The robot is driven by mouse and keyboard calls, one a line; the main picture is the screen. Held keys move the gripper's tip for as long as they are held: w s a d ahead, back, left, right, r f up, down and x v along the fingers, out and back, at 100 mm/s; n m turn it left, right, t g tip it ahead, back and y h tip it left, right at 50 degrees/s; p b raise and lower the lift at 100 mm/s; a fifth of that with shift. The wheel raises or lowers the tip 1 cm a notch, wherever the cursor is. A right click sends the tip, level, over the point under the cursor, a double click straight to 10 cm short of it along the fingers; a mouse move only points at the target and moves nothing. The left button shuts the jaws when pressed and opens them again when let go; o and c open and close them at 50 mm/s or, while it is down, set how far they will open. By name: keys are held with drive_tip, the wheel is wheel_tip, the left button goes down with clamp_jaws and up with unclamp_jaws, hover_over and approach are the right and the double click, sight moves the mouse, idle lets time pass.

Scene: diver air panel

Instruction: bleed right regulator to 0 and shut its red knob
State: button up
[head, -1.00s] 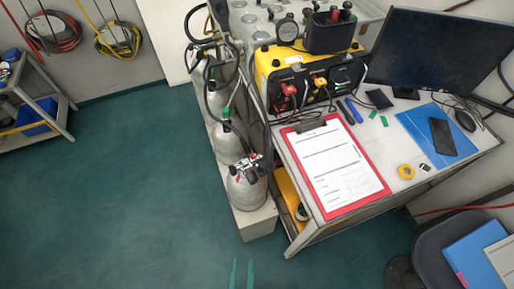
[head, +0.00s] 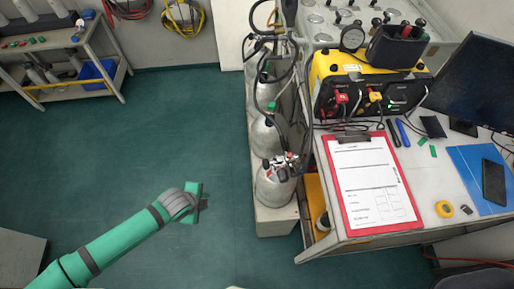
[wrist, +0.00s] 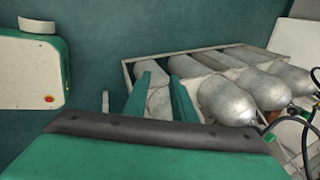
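The nearest grey cylinder (head: 274,188) in the floor rack carries a regulator (head: 281,165) with red and dark parts on its top. Which part is its red knob, and any gauge reading, are too small to tell. More cylinders stand behind it, one with a green top (head: 271,106). My gripper (head: 197,203) is over open floor, left of the cylinders and well apart from them. In the wrist view its two green fingers (wrist: 162,80) are apart with nothing between them. Cylinder bodies (wrist: 228,101) show beyond them; the regulator is not clear there.
The desk right of the cylinders holds a yellow air panel (head: 322,70) with red and yellow knobs, a red clipboard (head: 348,205) and a monitor (head: 480,90). Dark hoses (head: 292,75) hang beside the cylinders. A shelf cart (head: 112,70) stands far left. The middle floor is clear.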

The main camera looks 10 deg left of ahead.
drive_tip(key=w+d+r+m+g, duration=0.1)
drive_tip(key=w+d+r+m, duration=0.25)
drive_tip(key=w, duration=0.75)
wheel_tip(320, 180, up, 15)
drive_tip(key=m+g, duration=0.3)
drive_tip(key=m, duration=0.6)
hover_over(289, 154)
wheel_tip(289, 154, down, 10)
drive_tip(key=shift+d+f, duration=0.1)
drive_tip(key=shift+f, duration=0.15)
drive_tip(key=shift+c, duration=0.3)
clamp_jaws()
